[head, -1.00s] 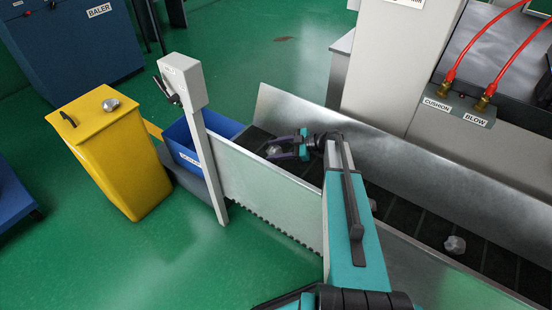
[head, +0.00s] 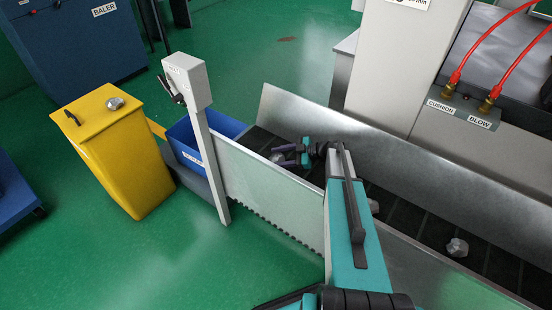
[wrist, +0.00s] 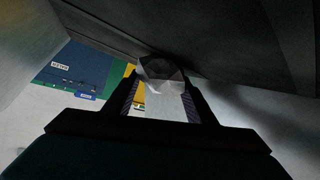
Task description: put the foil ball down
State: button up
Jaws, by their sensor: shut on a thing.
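My gripper (head: 281,155) is inside the metal-sided conveyor trough, low near its left wall and close to the end by the blue bin. It is shut on a crumpled silver foil ball (head: 277,158). In the wrist view, the foil ball (wrist: 161,72) sits between the two dark fingertips, with the dark belt behind it. I cannot tell whether the ball touches the belt.
Other foil lumps lie on the dark belt (head: 425,222), one at right (head: 457,247) and one partly behind my arm (head: 374,206). A blue bin (head: 226,127) stands at the trough's end. A yellow bin (head: 130,165) carries another lump (head: 115,103). A grey post (head: 212,160) stands near.

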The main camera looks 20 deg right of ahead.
jog(key=o, duration=1.5)
jog(key=shift+d, duration=0.1)
jog(key=v, duration=1.2)
